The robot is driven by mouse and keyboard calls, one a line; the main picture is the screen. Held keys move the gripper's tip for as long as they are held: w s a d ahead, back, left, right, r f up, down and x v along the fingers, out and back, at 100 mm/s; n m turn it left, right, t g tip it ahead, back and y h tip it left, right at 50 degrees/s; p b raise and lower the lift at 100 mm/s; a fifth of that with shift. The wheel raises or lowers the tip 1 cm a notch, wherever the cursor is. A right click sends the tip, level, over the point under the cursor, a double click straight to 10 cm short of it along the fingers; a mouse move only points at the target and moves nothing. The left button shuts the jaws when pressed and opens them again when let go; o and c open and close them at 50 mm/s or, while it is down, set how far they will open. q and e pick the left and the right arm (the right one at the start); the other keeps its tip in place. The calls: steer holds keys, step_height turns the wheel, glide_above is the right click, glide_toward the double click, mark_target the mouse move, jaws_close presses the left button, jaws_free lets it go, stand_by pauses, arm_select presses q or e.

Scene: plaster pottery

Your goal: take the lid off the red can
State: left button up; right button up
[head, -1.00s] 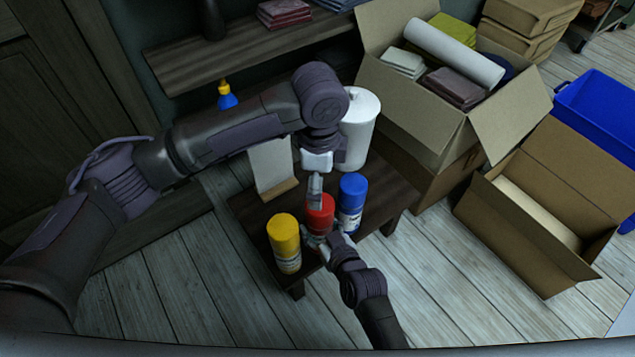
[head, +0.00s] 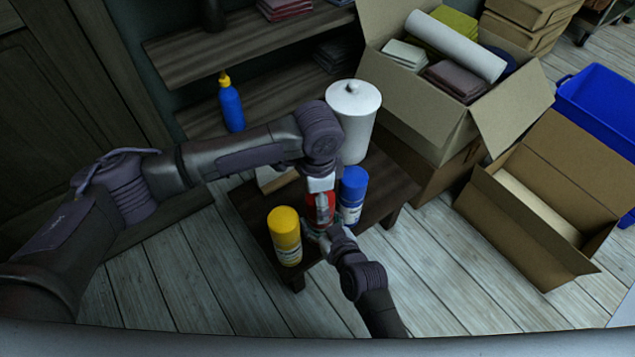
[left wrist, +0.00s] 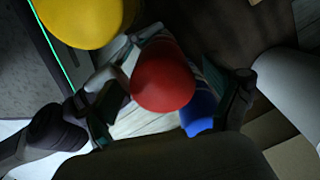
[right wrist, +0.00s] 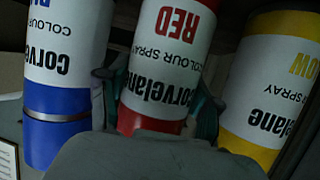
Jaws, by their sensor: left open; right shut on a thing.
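The red can (right wrist: 165,60) stands upright on the small dark table between the yellow can (head: 284,237) and the blue can (head: 352,196). Its red lid (left wrist: 163,76) shows from above in the left wrist view; in the head view my left arm partly hides the lid (head: 319,209). My right gripper (head: 320,232) is shut around the can's body, low down, from the front. My left gripper (left wrist: 170,112) is open and points down over the lid, with a finger on either side of it. I cannot tell whether those fingers touch the lid.
A white lidded canister (head: 356,115) stands on the table behind the cans. The yellow and blue cans stand close on either side of the red one. Open cardboard boxes (head: 540,200) and a blue bin (head: 600,105) are to the right.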

arm_select(q)
steer(key=shift+f, duration=0.8)
steer(key=shift+c, duration=0.3)
steer(key=c, duration=1.3)
steer(key=shift+r, duration=0.2)
steer(key=shift+r, duration=0.95)
steer(key=shift+r, duration=2)
arm_select(e)
steer(key=o, duration=1.8)
steer(key=shift+c, duration=0.2)
